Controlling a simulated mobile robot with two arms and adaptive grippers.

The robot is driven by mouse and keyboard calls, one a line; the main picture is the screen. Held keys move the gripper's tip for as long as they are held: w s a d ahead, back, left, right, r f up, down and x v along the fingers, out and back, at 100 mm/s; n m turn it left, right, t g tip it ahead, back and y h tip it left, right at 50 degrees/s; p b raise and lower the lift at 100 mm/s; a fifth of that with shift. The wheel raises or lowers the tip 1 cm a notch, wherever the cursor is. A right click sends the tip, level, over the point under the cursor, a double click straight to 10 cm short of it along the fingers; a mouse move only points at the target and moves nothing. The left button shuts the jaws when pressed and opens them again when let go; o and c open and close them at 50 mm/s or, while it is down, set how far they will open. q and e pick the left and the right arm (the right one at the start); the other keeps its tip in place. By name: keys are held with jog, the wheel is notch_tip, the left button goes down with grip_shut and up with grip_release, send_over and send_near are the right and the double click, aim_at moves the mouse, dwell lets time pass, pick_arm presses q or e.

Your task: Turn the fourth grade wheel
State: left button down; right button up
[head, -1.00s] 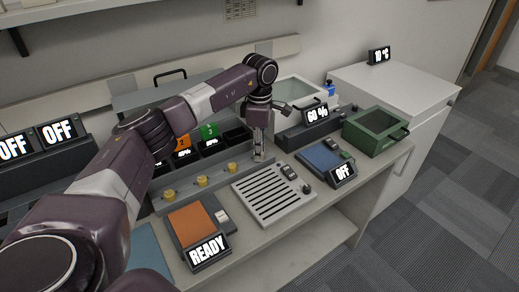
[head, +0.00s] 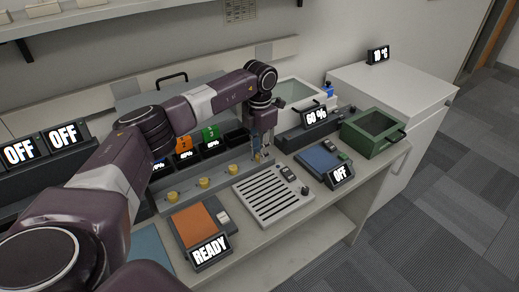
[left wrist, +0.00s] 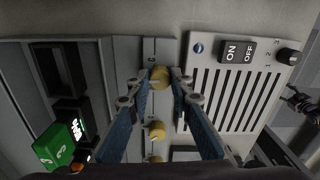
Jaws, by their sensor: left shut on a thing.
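A row of yellow wheels runs along a grey strip; the first three wheels (head: 173,170) (head: 204,183) (head: 232,169) show clear in the head view. My left gripper (head: 260,156) points down at the right end of this row. In the left wrist view, my left gripper (left wrist: 161,80) has its two blue-padded fingers on either side of the fourth yellow wheel (left wrist: 160,76), shut on it. The third wheel (left wrist: 157,130) shows below it there. In the head view the fingers largely hide the fourth wheel.
A slotted grey panel (head: 270,197) with an ON/OFF switch (left wrist: 237,51) lies in front of the row. A blue-topped device (head: 320,158) and a green box (head: 372,132) stand to the right.

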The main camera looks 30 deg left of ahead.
pick_arm(q)
jog(key=n+p, duration=0.1)
jog(key=n, duration=0.4)
jog(key=shift+r+p, duration=0.1)
jog(key=shift+p, duration=0.2)
jog(key=shift+n+p, duration=0.35)
jog(key=shift+n, duration=0.95)
jog(key=c, duration=1.7)
grip_release()
jog(key=shift+c, duration=0.2)
notch_tip(320, 180, up, 12)
